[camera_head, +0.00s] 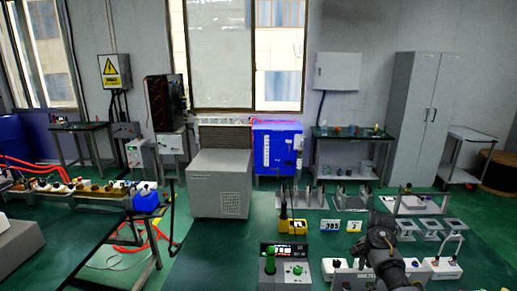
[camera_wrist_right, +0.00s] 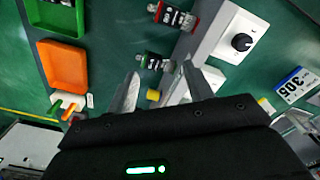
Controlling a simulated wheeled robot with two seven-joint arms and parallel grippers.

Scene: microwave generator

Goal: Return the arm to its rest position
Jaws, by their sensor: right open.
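My right arm reaches in from the lower edge of the head view, and its dark gripper end (camera_head: 380,235) is over the right part of the green bench, near the white switch modules. In the right wrist view the two pale fingers of the right gripper (camera_wrist_right: 163,92) stand apart with nothing held between them. My left gripper is not in view.
In the wrist view an orange tray (camera_wrist_right: 63,66) and a green tray (camera_wrist_right: 56,17) lie left, with a white box with a black knob (camera_wrist_right: 240,42) at right. In the head view a control box with a green joystick (camera_head: 284,266) and a yellow meter (camera_head: 292,226) stand left of my arm.

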